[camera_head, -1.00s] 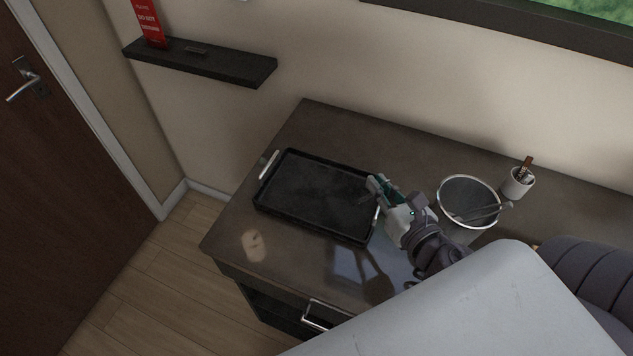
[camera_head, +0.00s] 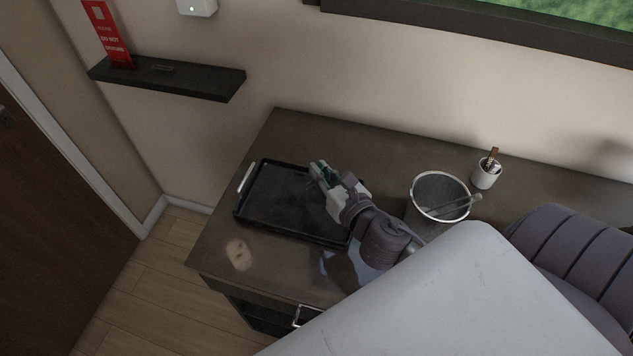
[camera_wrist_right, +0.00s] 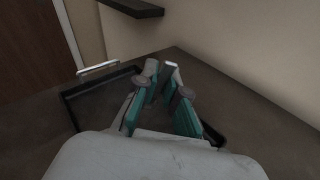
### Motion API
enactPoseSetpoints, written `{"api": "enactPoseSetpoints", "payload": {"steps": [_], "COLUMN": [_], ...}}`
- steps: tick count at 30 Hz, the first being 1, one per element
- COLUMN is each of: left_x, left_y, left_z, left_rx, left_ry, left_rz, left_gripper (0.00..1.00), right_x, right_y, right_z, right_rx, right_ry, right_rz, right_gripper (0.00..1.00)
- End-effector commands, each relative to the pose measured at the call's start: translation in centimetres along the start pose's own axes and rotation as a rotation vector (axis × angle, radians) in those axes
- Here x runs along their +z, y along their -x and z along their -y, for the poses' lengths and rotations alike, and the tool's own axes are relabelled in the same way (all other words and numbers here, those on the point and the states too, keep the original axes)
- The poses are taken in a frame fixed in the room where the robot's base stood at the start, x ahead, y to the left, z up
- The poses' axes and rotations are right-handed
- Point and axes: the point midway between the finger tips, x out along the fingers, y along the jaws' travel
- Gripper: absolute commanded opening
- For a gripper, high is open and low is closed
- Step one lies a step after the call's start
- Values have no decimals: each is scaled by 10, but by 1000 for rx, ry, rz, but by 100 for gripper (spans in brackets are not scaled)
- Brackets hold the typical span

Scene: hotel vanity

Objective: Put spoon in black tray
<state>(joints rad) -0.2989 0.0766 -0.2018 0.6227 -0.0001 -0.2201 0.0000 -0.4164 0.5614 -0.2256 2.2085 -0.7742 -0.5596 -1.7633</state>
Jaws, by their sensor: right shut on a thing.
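The black tray (camera_head: 262,222) lies on the brown vanity top, left of the middle in the head view. Its dark rim and a metal handle also show at the left in the wrist view (camera_wrist_right: 72,112). My right gripper (camera_head: 322,176) is over the right part of the tray. Its teal-padded fingers (camera_wrist_right: 163,85) are closed on a slim thing, which I take to be the spoon. The fingers hide most of it, and its shape is not clear. My left gripper is not in view.
A round, silver-rimmed bin (camera_head: 440,185) with a utensil-like thing across it stands right of my gripper. A white cup (camera_head: 487,175) with brown sticks is behind it. A dark wall shelf (camera_head: 165,78) is at the upper left. The vanity top (camera_head: 300,125) behind the tray is clear.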

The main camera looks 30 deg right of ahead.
Motion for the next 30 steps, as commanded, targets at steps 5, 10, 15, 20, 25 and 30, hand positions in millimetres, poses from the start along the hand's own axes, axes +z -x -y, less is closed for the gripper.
{"api": "enactPoseSetpoints", "payload": {"steps": [5,10,15,20,25,30], "left_x": [0,1,2,3,3,3], "left_y": [0,-4,-6,-5,-8,-7], "left_z": [2,4,4,4,4,4], "left_rx": [-3,-4,-4,-5,-5,-5], "left_ry": [0,0,1,1,1,1], "left_rz": [0,1,2,4,4,5], "left_gripper": [33,33,33,33,33,33], "right_x": [-10,-36,-47,-46,-50,-48], "right_y": [-8,-12,-13,-13,-14,-13], "right_z": [-7,-2,0,0,0,0], "right_rx": [-1,-4,0,1,0,0], "right_ry": [0,-2,1,2,1,1], "right_rz": [-1,-3,-1,-1,-1,-1], "right_gripper": [0,0,0,0,0,34]}}
